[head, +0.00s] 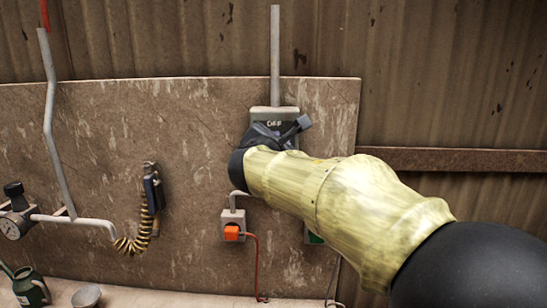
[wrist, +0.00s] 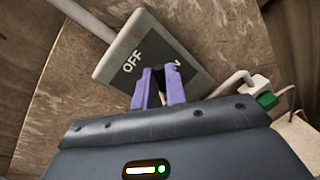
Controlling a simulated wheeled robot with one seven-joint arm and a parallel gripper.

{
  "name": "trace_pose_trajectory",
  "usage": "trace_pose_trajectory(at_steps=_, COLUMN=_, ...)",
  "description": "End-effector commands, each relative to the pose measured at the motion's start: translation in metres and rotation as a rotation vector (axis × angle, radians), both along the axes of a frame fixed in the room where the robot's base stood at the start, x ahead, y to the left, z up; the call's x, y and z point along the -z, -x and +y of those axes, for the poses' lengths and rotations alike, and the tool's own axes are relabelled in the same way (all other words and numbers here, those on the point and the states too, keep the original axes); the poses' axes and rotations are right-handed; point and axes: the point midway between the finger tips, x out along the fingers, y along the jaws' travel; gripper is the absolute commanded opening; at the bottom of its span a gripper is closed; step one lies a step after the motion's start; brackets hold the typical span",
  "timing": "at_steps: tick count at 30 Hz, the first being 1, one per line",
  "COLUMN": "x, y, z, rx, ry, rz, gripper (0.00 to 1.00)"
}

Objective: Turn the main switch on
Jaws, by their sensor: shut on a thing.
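The main switch is a grey box with a dark face (head: 274,114) on the wall board, under a vertical conduit. Its face also shows in the wrist view (wrist: 140,52), tilted, with the word OFF readable and a second marking partly hidden by a finger. My gripper (wrist: 161,76) is at the box face with its two purple fingers close together, shut on the dark switch handle (wrist: 160,73). Most of the handle is hidden between the fingers. In the head view my gripper (head: 272,135) covers the lower part of the box.
Below the box is a socket with an orange plug (head: 232,232) and red cable. A green plug (head: 315,238) is partly behind my arm. To the left are a coiled yellow hose (head: 131,245), a pressure gauge (head: 13,229), a green can (head: 29,288) and a bowl (head: 86,297).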

Motion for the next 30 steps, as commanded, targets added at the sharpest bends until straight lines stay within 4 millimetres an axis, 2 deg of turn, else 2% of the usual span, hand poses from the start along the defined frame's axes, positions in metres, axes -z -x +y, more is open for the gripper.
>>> trace_pose_trajectory(at_steps=1, x=0.008, y=0.0, z=-0.003, rx=0.001, ry=-0.049, rz=-0.005, gripper=0.0)
trace_pose_trajectory(at_steps=15, x=0.024, y=0.001, z=-0.021, rx=0.002, ry=-0.494, rz=-0.018, gripper=0.0)
trace_pose_trajectory(at_steps=30, x=0.041, y=0.001, z=-0.028, rx=0.001, ry=-0.895, rz=-0.031, gripper=0.0)
